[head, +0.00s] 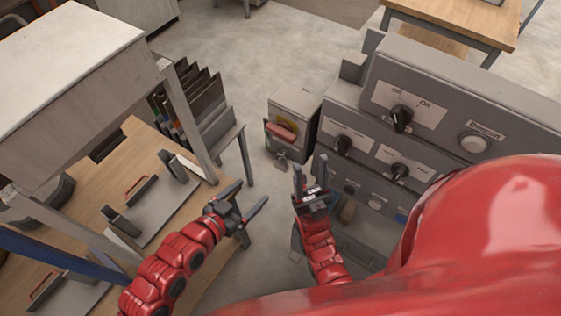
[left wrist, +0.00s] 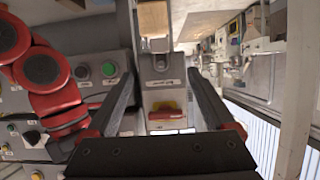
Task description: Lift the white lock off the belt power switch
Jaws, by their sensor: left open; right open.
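The belt power switch appears to be the grey box (head: 297,103) in the head view, with a red handle (head: 281,132) on a yellow plate. A small pale grey piece (head: 282,157) hangs below the handle; it may be the lock, but it is too small to be sure. The left wrist view shows a red and yellow switch (left wrist: 166,110) between my left fingers. My left gripper (head: 253,193) is open and empty, below and left of the box in the picture. My right gripper (head: 311,174) is open and empty, below and right of the box, apart from it.
A grey control panel (head: 455,85) with black knobs stands at the right. Bare floor (head: 235,50) lies behind the box.

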